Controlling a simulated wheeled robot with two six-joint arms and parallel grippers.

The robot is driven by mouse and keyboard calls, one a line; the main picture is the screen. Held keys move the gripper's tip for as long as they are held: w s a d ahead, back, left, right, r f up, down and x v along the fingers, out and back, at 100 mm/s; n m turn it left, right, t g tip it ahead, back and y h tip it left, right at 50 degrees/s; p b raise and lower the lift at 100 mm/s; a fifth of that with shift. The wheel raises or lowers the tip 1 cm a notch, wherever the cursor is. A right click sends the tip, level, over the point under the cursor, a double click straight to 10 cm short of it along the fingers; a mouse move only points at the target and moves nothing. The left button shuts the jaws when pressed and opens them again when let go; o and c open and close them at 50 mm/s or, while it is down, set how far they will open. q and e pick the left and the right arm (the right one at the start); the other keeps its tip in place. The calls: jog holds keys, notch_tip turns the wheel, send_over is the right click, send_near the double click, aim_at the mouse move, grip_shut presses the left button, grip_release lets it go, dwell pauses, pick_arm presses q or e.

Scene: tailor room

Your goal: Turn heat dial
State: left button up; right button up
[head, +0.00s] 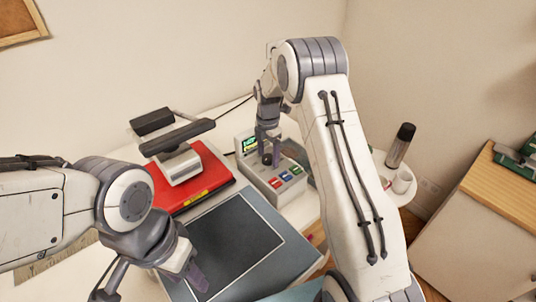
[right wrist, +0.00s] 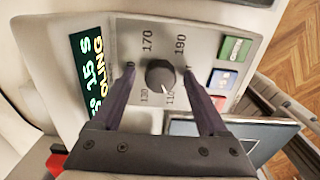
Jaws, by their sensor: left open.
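The heat dial (right wrist: 159,75) is a dark round knob on a light grey control box (head: 243,160). Its white pointer mark points toward the printed 110; 130, 170 and 190 are also printed around it. My right gripper (right wrist: 159,71) is open, one finger on each side of the dial, with a visible gap to the knob on both sides. In the head view the right gripper (head: 268,143) points down over the box and partly hides the dial. My left gripper (head: 190,285) is open and empty, low in the head view, away from the box.
A green-lit display (right wrist: 90,75) and green, blue and red buttons (right wrist: 235,48) flank the dial. A red press (head: 195,180) with a black handle stands left. A dark pad (head: 235,240) lies in front. A bottle (head: 401,145) and mug (head: 403,181) stand at right.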

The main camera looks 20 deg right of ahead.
aim_at(268, 156)
notch_tip(268, 156, up, 10)
jog(key=b, duration=0.2)
jog(key=shift+r, duration=0.2)
jog(key=shift+s, duration=0.1)
dwell(0.5)
